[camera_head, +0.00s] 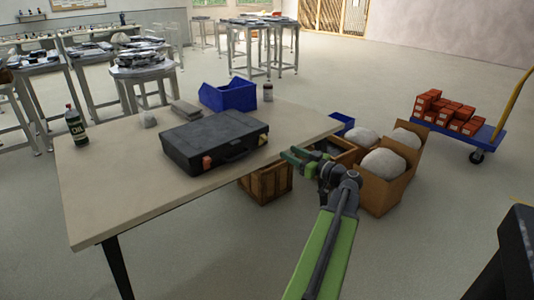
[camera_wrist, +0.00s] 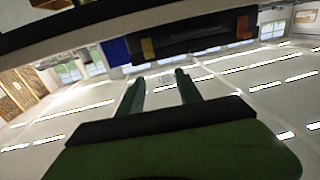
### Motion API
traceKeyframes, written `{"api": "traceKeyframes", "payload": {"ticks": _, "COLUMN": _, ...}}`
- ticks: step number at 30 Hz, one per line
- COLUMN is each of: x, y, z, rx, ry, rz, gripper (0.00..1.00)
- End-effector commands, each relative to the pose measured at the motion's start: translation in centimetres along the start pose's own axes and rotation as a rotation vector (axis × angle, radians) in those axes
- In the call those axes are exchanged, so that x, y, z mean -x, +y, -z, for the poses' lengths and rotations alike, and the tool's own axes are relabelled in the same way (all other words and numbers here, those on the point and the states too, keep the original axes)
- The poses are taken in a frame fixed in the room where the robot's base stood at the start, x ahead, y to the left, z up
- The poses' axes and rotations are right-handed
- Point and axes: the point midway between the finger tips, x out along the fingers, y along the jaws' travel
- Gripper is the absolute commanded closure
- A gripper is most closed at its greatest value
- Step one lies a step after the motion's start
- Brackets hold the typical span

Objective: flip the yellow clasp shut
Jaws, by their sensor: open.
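A closed black case (camera_head: 215,140) lies on the table, its handle side facing my arm. The yellow clasp (camera_head: 263,139) is on that side near the right end, small in the head view. In the wrist view, which is upside down, the yellow clasp (camera_wrist: 147,48) shows beyond my left fingertip. How far it is flipped I cannot tell. A red clasp (camera_head: 207,161) sits near the case's left end; it also shows in the wrist view (camera_wrist: 244,26). My gripper (camera_head: 291,156) is open and empty, to the right of the case and apart from it.
The case rests on the beige table (camera_head: 110,190). Behind it stand a blue bin (camera_head: 229,95), a small jar (camera_head: 268,92) and grey blocks (camera_head: 185,109). A bottle (camera_head: 75,126) stands at the left. Crates and a cardboard box (camera_head: 382,192) with pale sacks stand beyond the right edge.

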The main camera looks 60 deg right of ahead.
Motion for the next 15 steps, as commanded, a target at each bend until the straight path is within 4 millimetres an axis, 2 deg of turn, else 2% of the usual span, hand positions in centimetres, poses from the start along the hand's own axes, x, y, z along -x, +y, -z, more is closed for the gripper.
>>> {"api": "traceKeyframes", "payload": {"ticks": 1, "x": 1.4, "y": 1.1, "z": -0.7, "rx": -0.001, "ry": 0.001, "rz": -0.025, "gripper": 0.58}}
{"api": "traceKeyframes", "payload": {"ticks": 3, "x": 2.4, "y": 1.8, "z": -0.7, "rx": -0.002, "ry": 0.002, "rz": -0.042, "gripper": 0.58}}
{"api": "traceKeyframes", "payload": {"ticks": 7, "x": 2.5, "y": 2.0, "z": -0.6, "rx": -0.002, "ry": 0.002, "rz": -0.046, "gripper": 0.58}}
{"api": "traceKeyframes", "payload": {"ticks": 11, "x": 1.3, "y": 2.1, "z": -0.6, "rx": -0.002, "ry": 0.002, "rz": -0.045, "gripper": 0.58}}
{"api": "traceKeyframes", "payload": {"ticks": 15, "x": -1.9, "y": 2.2, "z": -0.6, "rx": -0.003, "ry": 0.002, "rz": -0.042, "gripper": 0.58}}
